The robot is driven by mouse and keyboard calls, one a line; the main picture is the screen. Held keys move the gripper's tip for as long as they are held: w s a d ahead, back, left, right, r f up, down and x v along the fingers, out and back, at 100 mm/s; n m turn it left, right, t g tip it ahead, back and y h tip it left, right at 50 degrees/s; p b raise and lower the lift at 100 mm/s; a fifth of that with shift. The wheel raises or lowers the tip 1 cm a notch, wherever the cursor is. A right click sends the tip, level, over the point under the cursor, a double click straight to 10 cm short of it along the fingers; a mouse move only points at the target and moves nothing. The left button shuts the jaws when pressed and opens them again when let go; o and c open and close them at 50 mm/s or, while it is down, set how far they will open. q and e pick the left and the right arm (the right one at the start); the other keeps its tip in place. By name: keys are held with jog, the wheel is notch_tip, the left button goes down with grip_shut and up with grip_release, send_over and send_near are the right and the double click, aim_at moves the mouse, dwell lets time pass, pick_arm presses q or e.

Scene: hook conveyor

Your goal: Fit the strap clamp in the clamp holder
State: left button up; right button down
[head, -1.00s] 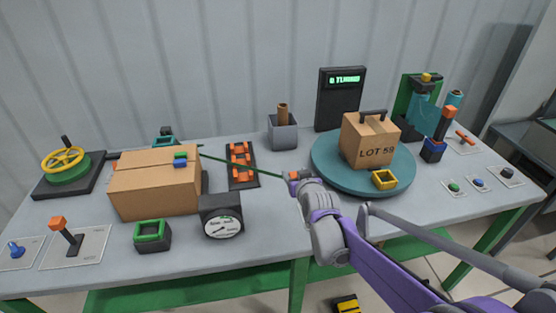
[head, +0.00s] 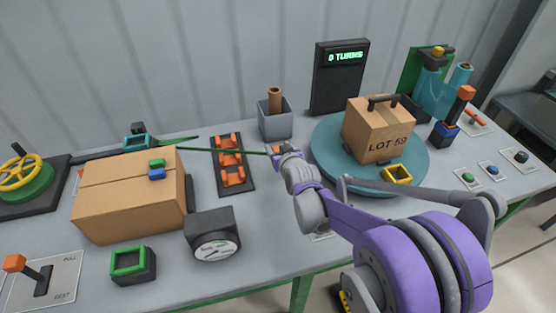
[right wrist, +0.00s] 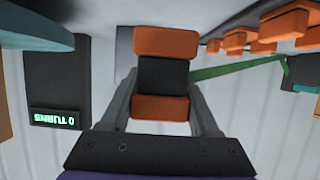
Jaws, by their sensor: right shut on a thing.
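The strap clamp (right wrist: 165,42), an orange and black block, is between the fingers of my right gripper (head: 280,152). It also shows, small, in the head view (head: 273,151). My right gripper is shut on it above the table. A taut green strap (head: 205,150) runs left from the clamp to a dark and teal unit (head: 135,139) behind the large carton. The likely clamp holder (head: 231,166), a dark plate with orange brackets, lies left of the gripper. The clamp is apart from it; the brackets also show at upper right in the wrist view (right wrist: 285,27). My left gripper is not in view.
A large carton (head: 125,205) is at left. The teal turntable (head: 325,168) bears a LOT 59 box (head: 380,130) to the right. A grey bin (head: 275,125), display (head: 338,80), gauge (head: 213,238) and green-rimmed block (head: 133,263) stand around. Table surface before the brackets is clear.

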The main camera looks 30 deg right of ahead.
jog(key=shift+w+f+b, duration=0.1)
jog(key=shift+f+b, duration=0.2)
jog(key=shift+f, duration=1.95)
jog(key=shift+f, duration=0.2)
jog(key=shift+c, duration=0.6)
grip_release()
jog(key=shift+r, duration=0.1)
